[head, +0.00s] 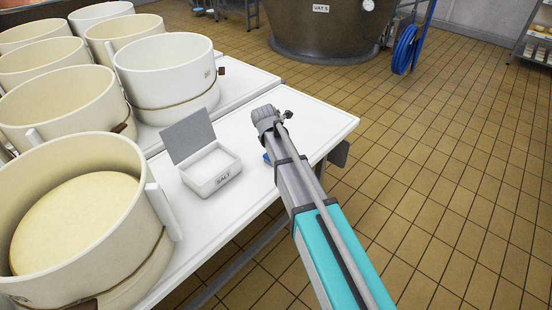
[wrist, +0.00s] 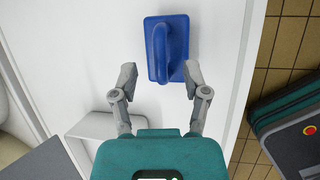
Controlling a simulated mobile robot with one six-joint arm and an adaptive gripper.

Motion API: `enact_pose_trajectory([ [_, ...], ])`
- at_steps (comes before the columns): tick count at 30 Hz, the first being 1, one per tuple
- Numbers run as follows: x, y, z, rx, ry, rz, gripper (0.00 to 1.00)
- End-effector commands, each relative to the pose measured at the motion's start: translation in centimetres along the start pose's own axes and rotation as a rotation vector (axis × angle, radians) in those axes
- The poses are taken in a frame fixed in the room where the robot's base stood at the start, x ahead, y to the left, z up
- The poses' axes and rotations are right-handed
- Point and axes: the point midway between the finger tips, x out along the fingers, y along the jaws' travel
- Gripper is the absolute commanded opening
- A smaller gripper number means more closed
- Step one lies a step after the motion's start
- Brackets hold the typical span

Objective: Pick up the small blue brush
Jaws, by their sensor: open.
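The small blue brush (wrist: 176,49), a rectangular block with a raised handle along it, lies on the white table top in the wrist view. My gripper (wrist: 160,75) is open and empty. Its two fingertips are apart at the near end of the brush, the right one very close to the brush's edge; I cannot tell whether it touches. In the head view only a small blue bit of the brush (head: 267,158) shows beside my arm, which hides the rest. My fingers are hidden in that view.
A white salt box (head: 211,170) with a raised grey lid stands left of my arm, also visible in the wrist view (wrist: 93,124). Several cream cheese moulds (head: 165,78) fill the table's left side. The table's right edge is close; tiled floor lies beyond.

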Motion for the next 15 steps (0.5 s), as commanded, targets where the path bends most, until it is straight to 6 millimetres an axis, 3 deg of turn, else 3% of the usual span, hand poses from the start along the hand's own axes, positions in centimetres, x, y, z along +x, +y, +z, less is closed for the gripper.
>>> enact_pose_trajectory([
  [6, 2.3, -0.1, -0.1, 0.000, 0.000, 0.000, 0.60],
  [15, 3.4, -0.1, 0.0, 0.000, 0.000, 0.000, 0.60],
])
